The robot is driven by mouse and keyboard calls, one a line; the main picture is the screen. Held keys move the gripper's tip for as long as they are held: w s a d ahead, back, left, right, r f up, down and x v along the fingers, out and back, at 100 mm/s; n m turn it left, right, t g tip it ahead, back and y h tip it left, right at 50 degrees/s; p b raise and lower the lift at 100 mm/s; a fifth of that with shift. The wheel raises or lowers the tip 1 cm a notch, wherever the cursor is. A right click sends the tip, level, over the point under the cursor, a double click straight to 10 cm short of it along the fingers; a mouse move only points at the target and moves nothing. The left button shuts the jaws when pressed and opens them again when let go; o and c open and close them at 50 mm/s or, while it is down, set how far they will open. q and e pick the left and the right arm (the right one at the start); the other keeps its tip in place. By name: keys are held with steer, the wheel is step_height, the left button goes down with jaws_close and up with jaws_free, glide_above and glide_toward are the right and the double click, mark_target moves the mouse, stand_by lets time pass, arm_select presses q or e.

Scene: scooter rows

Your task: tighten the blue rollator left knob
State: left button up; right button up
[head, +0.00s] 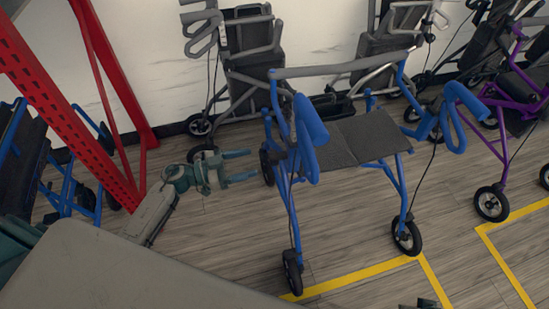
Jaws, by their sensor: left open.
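The blue rollator (362,138) stands upright in the middle of the head view, with a dark grey seat and blue handles. Its left handle (311,125) hangs in front of the left side of the frame. Small dark parts show beside the left upright, but I cannot clearly make out the left knob. My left gripper (254,165) is open and empty, its teal fingers pointing right toward the rollator's left side. The fingertips look close to a dark wheel there; I cannot tell whether they touch. A small dark piece at the bottom edge seems to be my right gripper (426,303), mostly cut off.
A red perforated rack post (64,103) stands at left, near my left arm. Another blue rollator (68,183) is behind it. Grey rollators (248,62) line the wall, and a purple one (478,165) stands at right. Yellow tape (365,274) marks open wood floor in front.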

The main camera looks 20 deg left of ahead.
mark_target(269, 158)
arm_select(q)
steer(key=x, duration=0.8)
steer(key=shift+w+d, duration=0.15)
steer(key=c, duration=1)
